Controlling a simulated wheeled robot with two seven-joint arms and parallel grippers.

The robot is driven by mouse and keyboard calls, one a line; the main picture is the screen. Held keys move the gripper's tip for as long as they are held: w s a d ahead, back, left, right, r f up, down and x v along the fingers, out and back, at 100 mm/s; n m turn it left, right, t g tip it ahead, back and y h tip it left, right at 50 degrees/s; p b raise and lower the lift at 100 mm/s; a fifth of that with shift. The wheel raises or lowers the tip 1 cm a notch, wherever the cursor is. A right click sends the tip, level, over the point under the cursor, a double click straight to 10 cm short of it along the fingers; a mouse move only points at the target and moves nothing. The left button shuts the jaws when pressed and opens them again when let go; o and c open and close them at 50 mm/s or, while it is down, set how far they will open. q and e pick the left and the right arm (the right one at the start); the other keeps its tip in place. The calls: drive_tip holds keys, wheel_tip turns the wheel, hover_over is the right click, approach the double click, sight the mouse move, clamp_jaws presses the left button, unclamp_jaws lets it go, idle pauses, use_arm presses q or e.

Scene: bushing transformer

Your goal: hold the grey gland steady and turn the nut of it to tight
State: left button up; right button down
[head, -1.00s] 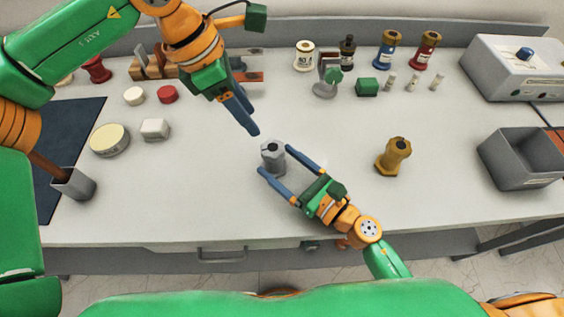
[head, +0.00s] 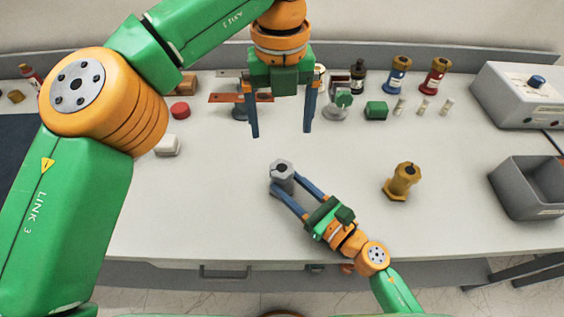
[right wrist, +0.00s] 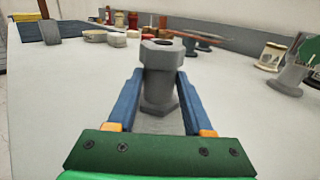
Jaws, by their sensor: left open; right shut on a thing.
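The grey gland (head: 284,182) stands upright on the bench in the middle of the head view, its hexagonal nut (head: 281,168) on top with a dark opening. In the right wrist view the gland body (right wrist: 158,92) stands between the blue fingers, and its nut (right wrist: 162,53) sits above them. My right gripper (head: 289,188) is shut on the gland's body from the front right. My left gripper (head: 281,134) is open and empty, with its two blue fingers pointing down, above and behind the gland, apart from it.
A brass gland (head: 403,180) stands to the right. A grey bin (head: 530,188) and a control box (head: 522,92) are at the far right. Bottles (head: 397,75) and small parts line the back. A white block (head: 167,146) lies left. The bench around the grey gland is clear.

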sight(280, 167)
use_arm(q)
wheel_tip(280, 167, down, 12)
drive_tip(key=shift+r, duration=0.1)
drive_tip(key=c, duration=1.4)
drive_tip(key=m, duration=1.5)
drive_tip(key=shift+m, duration=2.5)
use_arm(e)
drive_tip(key=shift+f, duration=0.1)
use_arm(q)
drive_tip(key=shift+a, duration=0.1)
